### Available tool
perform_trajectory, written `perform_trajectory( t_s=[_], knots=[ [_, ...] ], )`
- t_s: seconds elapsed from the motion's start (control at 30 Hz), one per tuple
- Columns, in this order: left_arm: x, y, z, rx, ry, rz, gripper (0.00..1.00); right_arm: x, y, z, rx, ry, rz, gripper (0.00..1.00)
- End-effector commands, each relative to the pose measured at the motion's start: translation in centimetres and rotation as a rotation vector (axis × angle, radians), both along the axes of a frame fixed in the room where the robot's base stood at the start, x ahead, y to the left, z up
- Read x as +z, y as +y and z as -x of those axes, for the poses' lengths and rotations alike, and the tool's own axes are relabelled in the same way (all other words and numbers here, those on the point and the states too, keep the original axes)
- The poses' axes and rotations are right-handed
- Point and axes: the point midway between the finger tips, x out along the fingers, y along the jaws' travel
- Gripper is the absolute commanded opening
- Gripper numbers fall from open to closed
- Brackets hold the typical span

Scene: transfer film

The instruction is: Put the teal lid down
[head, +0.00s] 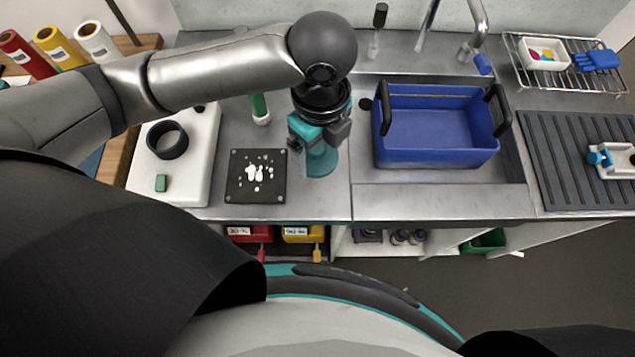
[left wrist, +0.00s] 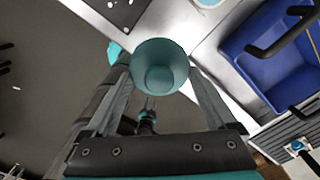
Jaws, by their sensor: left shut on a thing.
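The teal lid (head: 322,163) is in my left gripper (head: 319,142), over the steel counter between the black plate and the blue basin. In the left wrist view the lid (left wrist: 160,52) shows as a round teal disc with a knob, between the two fingers of the gripper (left wrist: 158,78). The fingers are shut on it. I cannot tell whether the lid touches the counter.
A black plate with white pieces (head: 238,192) lies just left of the lid. A green-capped tube (head: 260,110) stands behind. A blue basin (head: 435,155) with black handles is to the right. Bare steel counter (head: 320,203) lies in front of the lid.

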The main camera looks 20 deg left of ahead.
Motion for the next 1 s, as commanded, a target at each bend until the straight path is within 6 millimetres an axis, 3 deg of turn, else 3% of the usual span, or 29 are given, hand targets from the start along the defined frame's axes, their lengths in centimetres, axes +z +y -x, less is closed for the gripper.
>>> perform_trajectory(
  t_s=[0.1,0.33,0.57,0.8,1.0],
  knots=[
    [-3.6,0.1,0.1,0.001,0.005,-0.003,0.38,-0.8,0.6,0.3,-0.002,0.004,-0.009,0.5],
    [-8.9,0.1,0.0,0.001,0.002,-0.002,0.38,-1.6,1.0,0.2,-0.004,0.004,-0.013,0.5],
    [-11.0,0.0,0.0,0.0,0.001,0.0,0.38,-1.8,0.9,0.0,-0.003,0.001,-0.011,0.5],
    [-14.4,0.1,0.0,0.0,0.0,-0.001,0.38,-2.5,0.4,-0.2,-0.002,-0.001,-0.005,0.5],
    [-14.8,0.0,-0.1,-0.001,-0.003,-0.001,0.38,-2.5,0.4,-0.2,-0.001,-0.001,-0.004,0.5]
  ],
)
